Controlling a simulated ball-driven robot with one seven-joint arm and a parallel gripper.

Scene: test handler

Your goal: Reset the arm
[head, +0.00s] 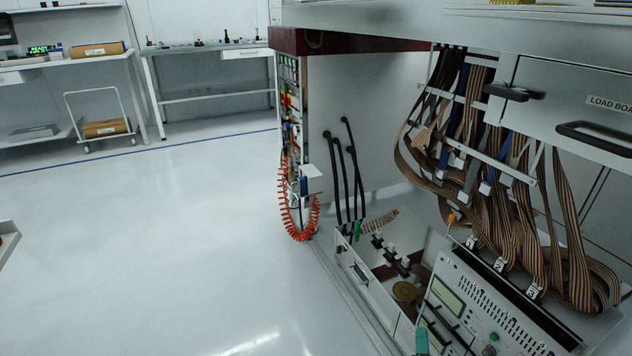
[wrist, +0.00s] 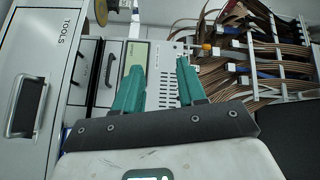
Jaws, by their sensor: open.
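My gripper (wrist: 157,85) shows in the wrist view with its two teal fingers spread apart and nothing between them. Past the fingers is the front panel of a grey instrument (wrist: 166,58) with a greenish display. In the head view only a small teal part of my gripper (head: 422,341) shows at the bottom edge, in front of the same instrument (head: 484,309). The rest of my arm is not visible there.
Ribbon cables (head: 520,230) hang in thick bundles from the handler at right. A drawer handle (wrist: 24,107) beside the TOOLS label is at left in the wrist view. A coiled orange hose (head: 283,205) hangs by the cabinet. The floor (head: 140,250) at left is clear.

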